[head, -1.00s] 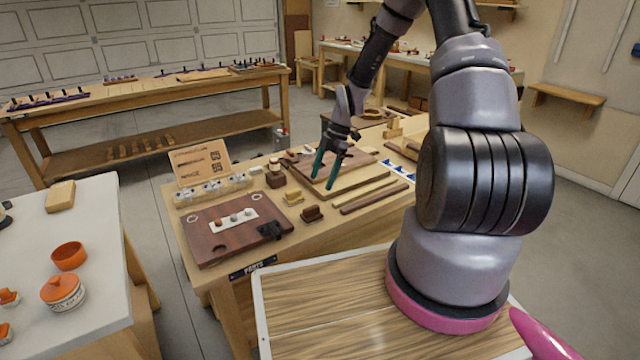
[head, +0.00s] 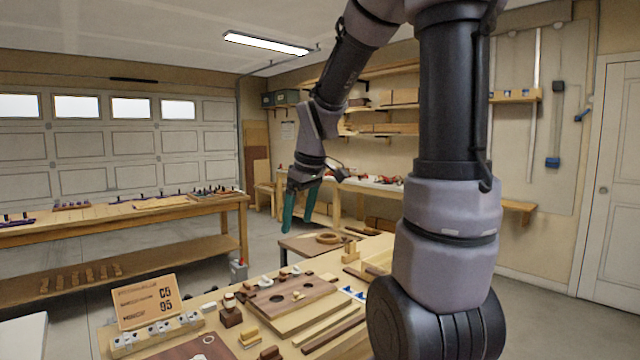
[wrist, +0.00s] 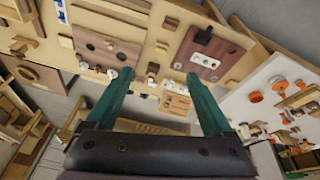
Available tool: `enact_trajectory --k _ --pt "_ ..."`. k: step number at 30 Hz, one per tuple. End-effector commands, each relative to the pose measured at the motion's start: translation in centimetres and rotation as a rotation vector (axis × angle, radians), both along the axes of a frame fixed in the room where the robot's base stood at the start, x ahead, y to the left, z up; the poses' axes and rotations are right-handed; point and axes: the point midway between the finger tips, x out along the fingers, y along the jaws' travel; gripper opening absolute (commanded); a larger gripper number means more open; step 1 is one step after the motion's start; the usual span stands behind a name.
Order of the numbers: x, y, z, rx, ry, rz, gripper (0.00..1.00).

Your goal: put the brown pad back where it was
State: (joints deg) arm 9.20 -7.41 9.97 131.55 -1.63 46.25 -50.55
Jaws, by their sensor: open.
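A small dark brown block (head: 269,353), which looks like the brown pad, stands on the bench at the bottom edge of the head view. In the wrist view the brown pad (wrist: 170,22) shows near the top, between the two dark boards. A yellow-topped block (head: 249,338) is beside it, and a taller brown block (head: 230,314) stands behind that. My gripper (head: 298,225) is open and empty, high above the bench. In the wrist view my gripper (wrist: 152,77) has its teal fingers spread, with only distant bench things between them.
A brown board with round holes (head: 300,289) lies right of the blocks. A dark board with a white plate (wrist: 210,45) shows in the wrist view. A printed card (head: 147,302) stands behind a rack of white pieces (head: 155,333). Strips lie at the right. The air around my gripper is clear.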

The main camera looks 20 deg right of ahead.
Motion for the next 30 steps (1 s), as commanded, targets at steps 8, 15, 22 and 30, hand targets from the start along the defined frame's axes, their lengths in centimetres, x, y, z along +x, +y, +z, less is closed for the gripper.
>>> enact_trajectory --k 8,15,22,30 --pt "-8.5 0.4 7.5 0.231 -0.143 -0.513 0.86" --pt "-13.2 0.6 9.7 0.433 -0.18 -0.779 0.86" --pt "-14.1 0.6 9.9 0.479 -0.179 -0.834 0.86" --pt "-14.1 0.6 9.9 0.477 -0.18 -0.831 0.86"
